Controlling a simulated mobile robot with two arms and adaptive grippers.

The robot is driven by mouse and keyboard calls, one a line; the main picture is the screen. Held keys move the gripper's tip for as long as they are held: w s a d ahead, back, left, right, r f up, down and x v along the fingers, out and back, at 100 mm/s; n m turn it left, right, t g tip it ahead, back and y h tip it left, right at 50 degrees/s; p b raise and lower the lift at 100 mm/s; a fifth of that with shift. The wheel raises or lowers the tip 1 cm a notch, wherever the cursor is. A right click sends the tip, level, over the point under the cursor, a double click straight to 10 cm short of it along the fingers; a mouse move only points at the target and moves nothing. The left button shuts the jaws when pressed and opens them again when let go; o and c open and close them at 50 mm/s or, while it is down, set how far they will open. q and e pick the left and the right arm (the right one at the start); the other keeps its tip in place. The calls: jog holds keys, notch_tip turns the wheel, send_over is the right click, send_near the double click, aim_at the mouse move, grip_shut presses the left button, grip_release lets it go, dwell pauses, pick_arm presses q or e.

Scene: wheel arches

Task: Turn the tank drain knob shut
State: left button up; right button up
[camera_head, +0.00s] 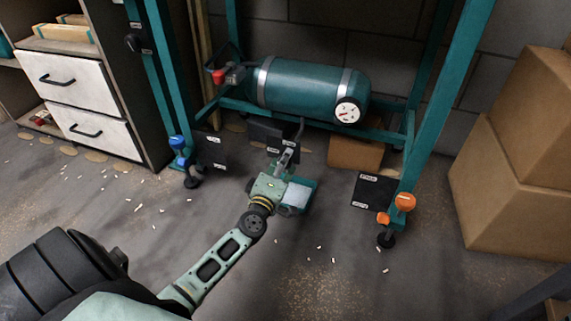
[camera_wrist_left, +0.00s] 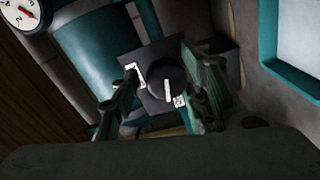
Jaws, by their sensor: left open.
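The teal tank (camera_head: 310,88) lies on its side on a teal frame, with a dark plate (camera_head: 262,132) below it. In the left wrist view, a round black knob (camera_wrist_left: 165,72) with a white pointer line sits on a dark plate (camera_wrist_left: 133,86) with white labels. The line runs nearly upright in the picture, with its lower end near the lower-right label; the label text is unreadable. My left gripper (camera_head: 287,152) is open in front of the plate. In the left wrist view its fingers (camera_wrist_left: 164,98) stand on both sides of the knob; contact is unclear. My right gripper is not in view.
A gauge (camera_head: 347,110) is on the tank's right end and a red knob (camera_head: 218,76) is at its left. Teal posts with blue handles (camera_head: 177,142) and orange handles (camera_head: 404,201) flank the frame. Cardboard boxes (camera_head: 505,195) stand right; drawers (camera_head: 80,85) stand left.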

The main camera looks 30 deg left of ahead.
pick_arm(q)
jog(key=shift+w+a, duration=0.15)
jog(key=shift+w, duration=0.4)
jog(key=c, duration=1)
jog(key=shift+r, duration=0.1)
